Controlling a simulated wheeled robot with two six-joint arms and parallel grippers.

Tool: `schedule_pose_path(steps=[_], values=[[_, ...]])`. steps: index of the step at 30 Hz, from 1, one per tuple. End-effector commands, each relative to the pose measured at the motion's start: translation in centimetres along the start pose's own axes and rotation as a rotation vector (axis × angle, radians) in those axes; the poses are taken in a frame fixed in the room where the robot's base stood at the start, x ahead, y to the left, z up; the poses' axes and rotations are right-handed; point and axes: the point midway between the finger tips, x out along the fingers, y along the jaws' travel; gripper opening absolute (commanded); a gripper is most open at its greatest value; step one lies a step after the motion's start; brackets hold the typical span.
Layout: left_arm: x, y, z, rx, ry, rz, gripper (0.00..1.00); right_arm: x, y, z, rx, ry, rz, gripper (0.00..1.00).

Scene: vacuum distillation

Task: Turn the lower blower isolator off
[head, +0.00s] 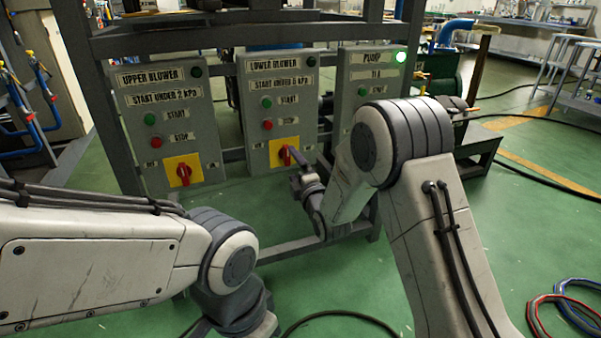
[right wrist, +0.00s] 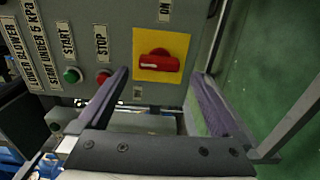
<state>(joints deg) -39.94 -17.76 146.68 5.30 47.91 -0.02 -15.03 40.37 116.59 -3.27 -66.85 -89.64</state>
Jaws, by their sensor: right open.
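The lower blower panel (head: 271,87) is the middle grey box in the head view. Its isolator (head: 284,155) is a red rotary handle on a yellow plate near the bottom. In the right wrist view the panel appears turned sideways. There the isolator handle (right wrist: 158,62) lies across the picture, with an ON label (right wrist: 164,10) above it. My right gripper (head: 296,167) is just in front of the isolator. Its open fingers (right wrist: 160,75) show on either side of the yellow plate, with nothing between them gripped. My left arm is visible, but its gripper is out of frame.
The upper blower panel (head: 163,125), with its own red isolator, stands on the left. The pump panel (head: 370,82), with a lit green lamp, stands on the right, partly behind my right arm. A frame (head: 230,24) carries the panels. Hoses lie on the green floor.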

Motion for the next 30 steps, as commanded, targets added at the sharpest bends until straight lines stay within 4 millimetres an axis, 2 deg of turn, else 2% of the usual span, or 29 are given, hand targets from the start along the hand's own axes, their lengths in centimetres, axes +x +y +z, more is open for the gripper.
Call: schedule_pose_path(steps=[3,9,13,23,26,30], values=[[-0.9,0.1,-0.1,0.000,0.000,0.000,0.00,-2.4,0.2,0.0,-0.001,0.000,-0.003,1.00],[-1.4,0.1,-0.1,0.000,0.000,0.000,0.00,-5.0,0.1,0.1,-0.002,-0.001,-0.002,1.00],[-1.4,0.1,-0.1,0.000,0.000,0.000,0.00,-5.6,0.0,0.1,-0.002,0.000,-0.001,1.00],[-1.4,0.1,-0.1,0.000,0.000,0.000,0.00,-5.6,0.0,-0.1,0.006,0.002,-0.007,1.00],[-1.7,0.1,-0.1,0.000,0.000,0.000,0.00,-5.8,0.4,-1.0,0.060,0.012,-0.056,1.00],[-2.3,0.2,-0.1,0.000,0.000,0.000,0.00,-7.3,0.7,-3.6,0.243,0.022,-0.237,1.00]])
